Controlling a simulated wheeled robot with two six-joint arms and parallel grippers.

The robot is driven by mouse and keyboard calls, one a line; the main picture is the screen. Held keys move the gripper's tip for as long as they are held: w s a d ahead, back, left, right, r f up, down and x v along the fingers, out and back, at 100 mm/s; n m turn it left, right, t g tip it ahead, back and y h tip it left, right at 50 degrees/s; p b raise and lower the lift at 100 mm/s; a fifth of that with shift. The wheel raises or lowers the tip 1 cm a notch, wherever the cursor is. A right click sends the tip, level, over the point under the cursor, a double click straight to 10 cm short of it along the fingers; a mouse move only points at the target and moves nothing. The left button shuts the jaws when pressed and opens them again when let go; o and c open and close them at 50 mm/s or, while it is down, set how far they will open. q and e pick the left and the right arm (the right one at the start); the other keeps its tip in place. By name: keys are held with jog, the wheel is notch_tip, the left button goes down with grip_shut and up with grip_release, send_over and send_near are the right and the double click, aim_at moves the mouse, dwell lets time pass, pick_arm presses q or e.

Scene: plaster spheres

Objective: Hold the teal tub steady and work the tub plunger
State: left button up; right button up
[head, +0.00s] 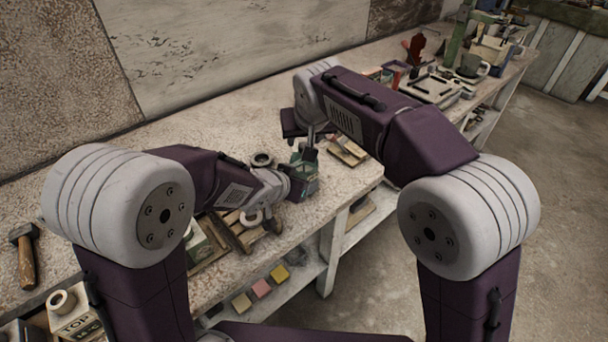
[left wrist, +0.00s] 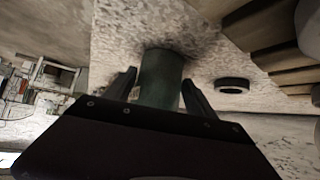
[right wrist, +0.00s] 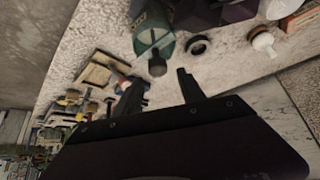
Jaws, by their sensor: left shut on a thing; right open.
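The teal tub (head: 304,184) stands on the bench, small and partly covered by my arms in the head view. In the left wrist view the tub (left wrist: 162,78) sits between the fingers of my left gripper (left wrist: 161,92), which is shut on its side. In the right wrist view the tub's top (right wrist: 150,37) shows with the dark plunger knob (right wrist: 157,67) standing out of it. My right gripper (right wrist: 160,88) is open and empty over the tub, its fingertips close to the knob. The knob appears just short of the space between them.
A dark ring (right wrist: 199,45) lies on the bench near the tub. A hammer (head: 25,255) lies at far left. Tools and a mug (head: 470,66) crowd the back right. The bench's front edge is close to the tub.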

jog(key=shift+r, duration=1.7)
jog(key=shift+r, duration=0.1)
jog(key=v, duration=1.2)
pick_arm(q)
jog(key=o, duration=1.6)
jog(key=shift+c, duration=0.2)
jog(key=shift+r, duration=0.1)
